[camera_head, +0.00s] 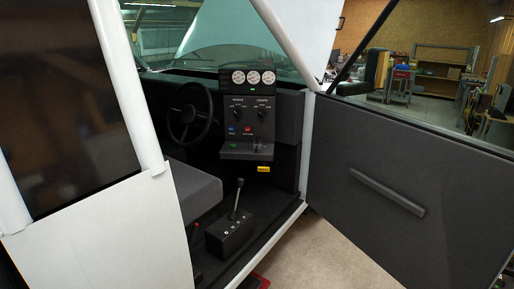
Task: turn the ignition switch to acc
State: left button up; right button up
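A dark control panel (248,128) stands in the cab to the right of the steering wheel (189,122). It carries two rotary knobs side by side, a left knob (238,113) and a right knob (262,114), under small labels. A lower ledge (250,155) has a green mark and a small dark fitting (259,146). I cannot tell which control is the ignition switch, or its position. Neither of my grippers shows clearly in this view.
The open door (408,190) stands on the right, with floor between it and the cab. A seat (195,187) and a lever box (230,232) with an upright lever are below the panel. The white door pillar (133,90) borders the opening on the left.

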aim_at(256, 147)
jog(key=i+u, duration=0.1)
jog(key=u, duration=0.4)
jog(key=i+l+u, duration=0.1)
jog(key=u, duration=0.4)
jog(key=i+l+u, duration=0.45)
jog(key=l, duration=0.2)
jog(key=l+u, duration=0.2)
jog(key=l, duration=0.15)
jog(key=i+l, duration=0.15)
jog(key=l, duration=0.2)
jog(key=i+l+u, duration=0.15)
jog(key=l, duration=0.2)
jog(key=i+l, duration=0.1)
jog(key=l, duration=0.25)
